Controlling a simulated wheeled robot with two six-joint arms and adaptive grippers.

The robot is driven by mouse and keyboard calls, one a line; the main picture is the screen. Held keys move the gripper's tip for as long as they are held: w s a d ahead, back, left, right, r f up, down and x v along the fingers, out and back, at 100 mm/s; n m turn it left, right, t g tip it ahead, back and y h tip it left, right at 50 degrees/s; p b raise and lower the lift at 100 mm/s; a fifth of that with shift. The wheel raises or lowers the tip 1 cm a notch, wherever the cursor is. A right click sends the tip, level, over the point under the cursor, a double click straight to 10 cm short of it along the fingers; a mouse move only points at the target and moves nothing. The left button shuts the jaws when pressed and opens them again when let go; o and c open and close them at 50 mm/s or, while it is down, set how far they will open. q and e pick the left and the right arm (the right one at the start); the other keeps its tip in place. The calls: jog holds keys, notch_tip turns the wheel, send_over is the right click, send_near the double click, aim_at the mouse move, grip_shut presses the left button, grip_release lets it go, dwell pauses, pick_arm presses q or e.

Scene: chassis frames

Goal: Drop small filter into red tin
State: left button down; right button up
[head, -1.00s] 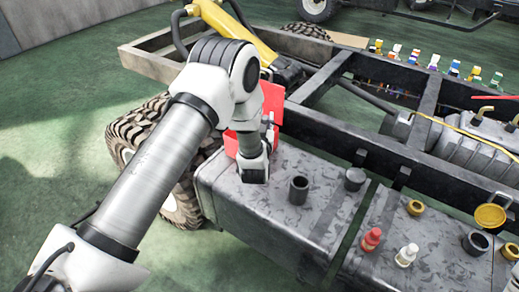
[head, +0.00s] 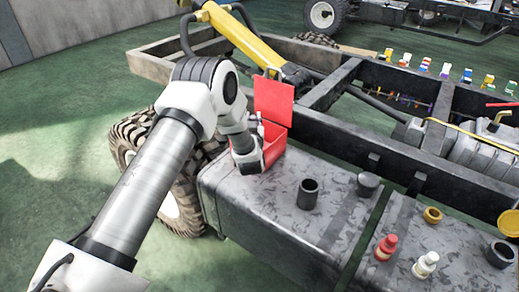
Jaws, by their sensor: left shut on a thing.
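The red tin (head: 274,98) stands at the far left end of the grey tank top, its lid raised. My left gripper (head: 249,164) points down at the tin's left front and covers part of its body in the picture. I cannot tell whether it is over the tin's opening or in front of it. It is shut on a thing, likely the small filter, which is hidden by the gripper. My right gripper is not in view.
On the grey tank (head: 260,203) stand an open black cylinder (head: 308,194) and a dark capped neck (head: 367,184). A red bottle (head: 386,247), a white bottle (head: 425,264) and a yellow ring (head: 432,215) stand further right. A chassis rail (head: 345,137) runs behind.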

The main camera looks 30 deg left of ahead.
pick_arm(q)
jog(key=c, duration=0.9)
grip_release()
jog(key=shift+s+d, duration=0.1)
jog(key=v, duration=1.1)
jog(key=shift+s, duration=0.4)
jog(key=shift+d, duration=0.1)
